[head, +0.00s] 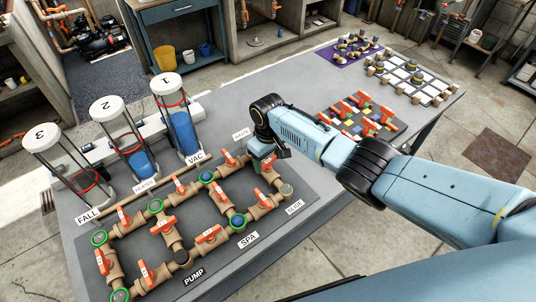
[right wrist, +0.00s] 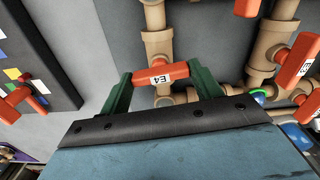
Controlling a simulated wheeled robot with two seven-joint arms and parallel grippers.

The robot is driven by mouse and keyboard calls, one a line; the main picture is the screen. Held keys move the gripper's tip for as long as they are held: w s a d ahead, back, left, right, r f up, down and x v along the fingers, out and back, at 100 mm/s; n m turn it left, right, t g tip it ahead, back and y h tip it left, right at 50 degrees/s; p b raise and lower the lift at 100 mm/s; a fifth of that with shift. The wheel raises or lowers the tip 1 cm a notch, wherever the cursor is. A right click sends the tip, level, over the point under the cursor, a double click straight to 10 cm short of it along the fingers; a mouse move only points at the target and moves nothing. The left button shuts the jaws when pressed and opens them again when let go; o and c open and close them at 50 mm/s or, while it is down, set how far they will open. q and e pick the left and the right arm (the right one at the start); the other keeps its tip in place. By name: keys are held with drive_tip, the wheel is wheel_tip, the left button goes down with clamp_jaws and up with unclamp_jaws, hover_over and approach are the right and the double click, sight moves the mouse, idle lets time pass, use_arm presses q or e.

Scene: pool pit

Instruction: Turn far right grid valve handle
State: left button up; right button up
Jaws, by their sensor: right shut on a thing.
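The far right valve handle (right wrist: 156,74) is orange-red with a white label reading E4. It sits on a tan pipe fitting (right wrist: 158,45) in the right wrist view. My right gripper (right wrist: 160,82) has a green finger at each end of the handle and is shut on it. In the head view, my right gripper (head: 262,157) reaches down at the right side of the pipe grid (head: 180,257), and the wrist hides most of the handle. My left gripper is not in view.
Other orange-red handles (head: 207,234) stand close by on the grid. Three clear cylinders (head: 186,128) stand behind it on the left. Bare grey table (head: 235,98) shows behind the wrist.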

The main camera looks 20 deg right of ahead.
sight(268, 161)
drive_tip(key=shift+m, duration=0.6)
drive_tip(key=shift+p, duration=0.3)
drive_tip(key=o, duration=1)
drive_tip(key=shift+r, duration=0.1)
drive_tip(key=shift+r, duration=0.3)
wheel_tip(268, 161, up, 13)
drive_tip(key=shift+f+p, duration=0.2)
drive_tip(key=shift+p, duration=0.6)
